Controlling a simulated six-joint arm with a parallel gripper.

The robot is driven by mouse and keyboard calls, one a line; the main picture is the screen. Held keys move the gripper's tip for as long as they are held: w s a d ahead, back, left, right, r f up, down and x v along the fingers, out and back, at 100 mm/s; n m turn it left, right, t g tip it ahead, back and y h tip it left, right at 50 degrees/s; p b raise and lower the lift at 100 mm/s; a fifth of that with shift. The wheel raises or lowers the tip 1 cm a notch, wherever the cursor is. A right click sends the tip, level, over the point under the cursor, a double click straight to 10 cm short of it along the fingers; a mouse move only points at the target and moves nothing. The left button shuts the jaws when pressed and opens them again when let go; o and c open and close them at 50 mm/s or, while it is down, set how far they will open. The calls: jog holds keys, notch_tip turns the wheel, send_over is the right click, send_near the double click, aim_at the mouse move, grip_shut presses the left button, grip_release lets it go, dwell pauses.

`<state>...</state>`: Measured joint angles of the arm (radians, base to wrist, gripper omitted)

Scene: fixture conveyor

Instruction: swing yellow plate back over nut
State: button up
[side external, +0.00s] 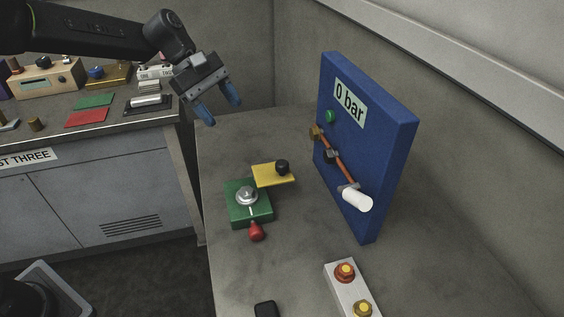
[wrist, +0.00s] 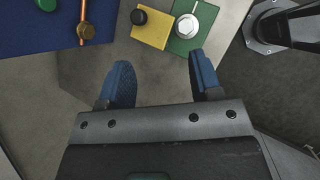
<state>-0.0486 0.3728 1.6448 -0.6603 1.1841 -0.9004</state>
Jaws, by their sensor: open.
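The yellow plate (side external: 271,176) has a black knob (side external: 282,167) on it and is swung out to the side of the green block (side external: 237,209). The silver nut (side external: 247,195) on the green block is uncovered. A red-knobbed lever (side external: 257,232) sticks out of the block's front. In the wrist view the yellow plate (wrist: 153,29) with its black knob (wrist: 139,17) lies left of the nut (wrist: 187,26) on the green block (wrist: 206,17). My gripper (side external: 219,112) is open and empty, above the bench and behind the plate; its blue fingers also show in the wrist view (wrist: 161,82).
A blue upright panel (side external: 372,135) reading "0 bar", with a copper pipe and a white cylinder (side external: 357,198), stands to the right. A box with red and yellow buttons (side external: 339,283) is at the front. The bench between gripper and plate is clear.

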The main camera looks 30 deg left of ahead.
aim_at(282, 163)
jog(key=w+d+f+n+h, duration=0.1)
jog(key=w+f+n+h, duration=0.1)
jog(key=w+f+n, duration=0.3)
jog(key=shift+m+g, duration=0.3)
jog(key=shift+m, duration=0.3)
jog(key=x, duration=0.9)
jog(key=w+x, duration=0.1)
jog(key=x, duration=0.4)
jog(key=shift+w+a, duration=0.1)
jog(key=shift+a, duration=0.05)
jog(key=shift+c, duration=0.3)
grip_shut()
